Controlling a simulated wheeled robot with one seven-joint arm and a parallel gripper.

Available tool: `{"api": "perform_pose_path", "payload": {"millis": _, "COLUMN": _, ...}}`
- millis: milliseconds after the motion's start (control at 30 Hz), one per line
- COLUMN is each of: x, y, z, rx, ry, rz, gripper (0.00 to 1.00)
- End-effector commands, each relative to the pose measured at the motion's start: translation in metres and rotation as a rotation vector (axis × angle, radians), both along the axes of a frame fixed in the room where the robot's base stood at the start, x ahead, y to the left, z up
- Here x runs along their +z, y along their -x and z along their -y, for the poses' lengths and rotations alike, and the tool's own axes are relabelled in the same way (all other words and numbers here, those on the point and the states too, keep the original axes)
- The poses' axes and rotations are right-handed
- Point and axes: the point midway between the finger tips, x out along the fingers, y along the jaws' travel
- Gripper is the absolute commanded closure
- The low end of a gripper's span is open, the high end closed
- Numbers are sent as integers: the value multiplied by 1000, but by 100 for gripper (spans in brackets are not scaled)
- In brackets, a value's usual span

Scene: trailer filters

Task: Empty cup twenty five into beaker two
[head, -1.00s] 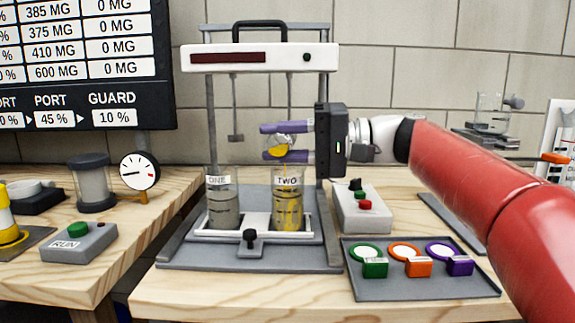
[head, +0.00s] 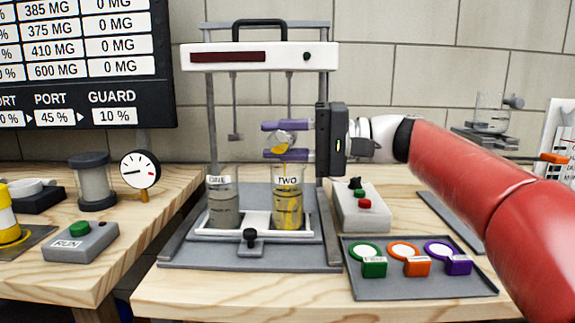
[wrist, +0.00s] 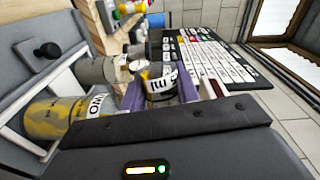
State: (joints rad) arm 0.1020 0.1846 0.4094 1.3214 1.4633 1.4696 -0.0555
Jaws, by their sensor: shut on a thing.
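My gripper (head: 268,140), with purple fingers, is shut on a small clear cup (head: 284,139). The cup is tilted and shows yellow matter at its lower left side. It hangs above beaker two (head: 287,208), which is labelled TWO and holds yellow and grey matter. I cannot make out a falling stream.
Beaker one (head: 222,208) stands left of beaker two in the white holder of a stirring stand (head: 260,58). Thin stirrer rods hang from its head. A control box (head: 360,208) and a tray with coloured rings (head: 425,288) are at the right.

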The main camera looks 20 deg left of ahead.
Motion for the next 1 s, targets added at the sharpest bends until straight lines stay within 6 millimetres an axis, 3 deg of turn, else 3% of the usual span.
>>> {"api": "perform_pose_path", "payload": {"millis": 1000, "x": 3, "y": -1, "z": 0, "rx": 0, "ry": -1, "rz": -86, "gripper": 91}}
